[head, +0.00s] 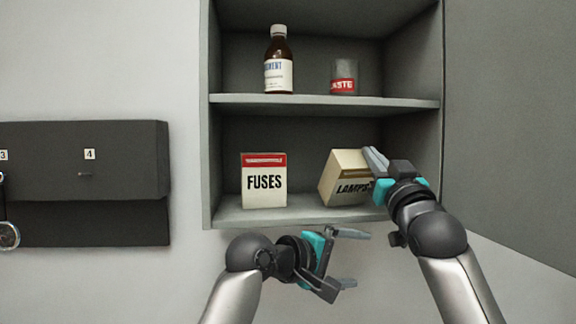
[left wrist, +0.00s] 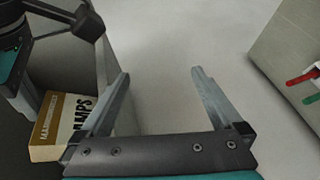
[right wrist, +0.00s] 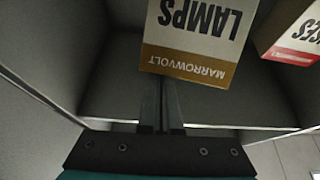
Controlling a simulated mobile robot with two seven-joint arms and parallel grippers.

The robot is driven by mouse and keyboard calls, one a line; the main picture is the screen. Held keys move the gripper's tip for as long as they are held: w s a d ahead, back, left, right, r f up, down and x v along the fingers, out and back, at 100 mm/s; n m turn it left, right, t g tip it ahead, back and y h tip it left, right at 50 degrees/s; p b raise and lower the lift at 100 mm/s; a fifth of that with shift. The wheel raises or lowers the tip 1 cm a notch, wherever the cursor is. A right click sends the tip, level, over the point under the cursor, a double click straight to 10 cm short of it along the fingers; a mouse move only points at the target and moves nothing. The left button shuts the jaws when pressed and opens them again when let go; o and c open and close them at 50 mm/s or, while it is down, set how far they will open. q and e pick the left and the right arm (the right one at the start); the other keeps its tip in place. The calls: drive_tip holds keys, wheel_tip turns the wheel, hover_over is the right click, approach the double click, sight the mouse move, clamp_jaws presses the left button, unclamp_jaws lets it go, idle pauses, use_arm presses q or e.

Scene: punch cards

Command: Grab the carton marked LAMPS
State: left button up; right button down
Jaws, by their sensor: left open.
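The cream LAMPS carton (head: 340,178) sits at the right of the lower shelf, turned and tilted in the head view. Its label and brown MARROWVOLT band show in the right wrist view (right wrist: 190,60), and part of it shows in the left wrist view (left wrist: 45,115). My right gripper (head: 375,165) is at the carton's right side. In the right wrist view its fingers (right wrist: 162,90) are close together, with their tips at the carton's edge; no part of the carton shows between them. My left gripper (head: 360,260) is open and empty, below the shelf.
A FUSES carton (head: 264,182) stands left on the same shelf. A brown bottle (head: 279,62) and a red-labelled jar (head: 343,78) stand on the upper shelf (head: 310,103). An open door (head: 515,120) flanks the right. A dark wall panel (head: 120,165) hangs left.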

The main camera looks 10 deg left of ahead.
sight(333, 164)
use_arm(q)
drive_tip(key=s+d+r+n+h, duration=0.1)
drive_tip(key=s+d+r, duration=0.2)
drive_tip(key=r, duration=0.2)
use_arm(e)
drive_tip(key=shift+d+f, duration=0.1)
drive_tip(key=shift+f, duration=0.05)
drive_tip(key=shift+w, duration=0.1)
use_arm(q)
drive_tip(key=s+a+r+n+y, duration=0.1)
drive_tip(key=a+r+n+y, duration=0.1)
drive_tip(key=a+r+n, duration=0.3)
drive_tip(key=s+a+r+n+g+y, duration=0.1)
drive_tip(key=s+a+r+n+y, duration=0.1)
drive_tip(key=a+r+n, duration=0.4)
drive_tip(key=a+r+y, duration=0.1)
drive_tip(key=a, duration=0.1)
drive_tip(key=shift+s+a+r+y, duration=0.25)
drive_tip(key=shift+a+y, duration=0.05)
drive_tip(key=shift+a, duration=0.05)
drive_tip(key=w+d, duration=0.2)
drive_tip(key=w, duration=0.1)
drive_tip(key=w+d, duration=0.2)
drive_tip(key=w, duration=0.2)
drive_tip(key=w+d, duration=0.2)
drive_tip(key=w, duration=0.1)
drive_tip(key=shift+w+d, duration=0.2)
drive_tip(key=shift+d, duration=0.1)
drive_tip(key=shift+x, duration=2.45)
